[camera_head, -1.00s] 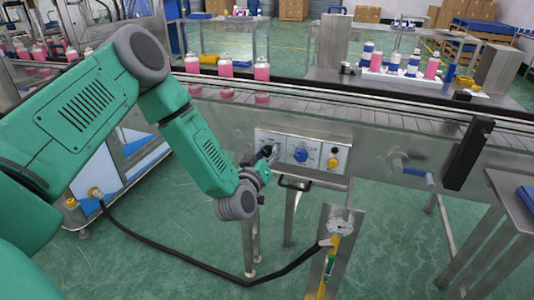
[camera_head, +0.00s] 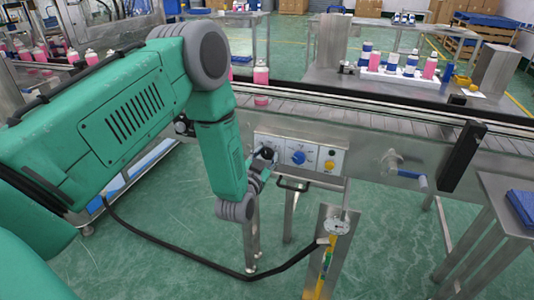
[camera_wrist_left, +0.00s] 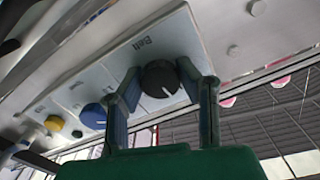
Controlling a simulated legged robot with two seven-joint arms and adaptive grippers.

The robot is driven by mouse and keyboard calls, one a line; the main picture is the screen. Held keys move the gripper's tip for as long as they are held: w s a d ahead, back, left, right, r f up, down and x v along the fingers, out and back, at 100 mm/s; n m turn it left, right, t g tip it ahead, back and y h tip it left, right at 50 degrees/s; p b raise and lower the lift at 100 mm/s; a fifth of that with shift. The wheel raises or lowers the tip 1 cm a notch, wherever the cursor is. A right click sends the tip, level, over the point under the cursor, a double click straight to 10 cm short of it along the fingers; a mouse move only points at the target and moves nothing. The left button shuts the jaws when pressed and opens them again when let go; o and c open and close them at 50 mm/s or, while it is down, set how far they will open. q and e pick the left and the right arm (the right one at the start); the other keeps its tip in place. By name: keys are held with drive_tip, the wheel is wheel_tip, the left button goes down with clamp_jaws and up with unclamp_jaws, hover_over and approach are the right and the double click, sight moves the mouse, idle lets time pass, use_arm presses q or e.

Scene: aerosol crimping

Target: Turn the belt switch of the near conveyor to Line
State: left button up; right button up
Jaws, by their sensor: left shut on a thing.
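The black belt switch (camera_wrist_left: 159,78) is a round knob with a white pointer mark, beside a printed "Belt" label (camera_wrist_left: 141,43) in the left wrist view. In the head view the belt switch (camera_head: 267,153) sits at the left end of the control panel (camera_head: 316,147) on the near conveyor (camera_head: 385,145). My left gripper (camera_head: 262,163) is shut on the switch. In the left wrist view its two fingers (camera_wrist_left: 163,90) stand on either side of the knob. Which position the pointer marks cannot be read. My right gripper is not in view.
A blue knob (camera_head: 298,157) and a yellow button (camera_head: 329,165) sit to the right on the panel. A handle bar (camera_head: 292,185) is below it. A blue-handled crank (camera_head: 410,174) is further right.

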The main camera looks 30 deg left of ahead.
use_arm(q)
drive_tip(key=shift+s+f+m, duration=0.1)
drive_tip(key=shift+f+m, duration=0.1)
drive_tip(key=shift+m, duration=0.5)
drive_tip(key=shift+f, duration=0.1)
drive_tip(key=o, duration=1.2)
drive_tip(key=shift+c, duration=0.2)
drive_tip(key=v, duration=1.2)
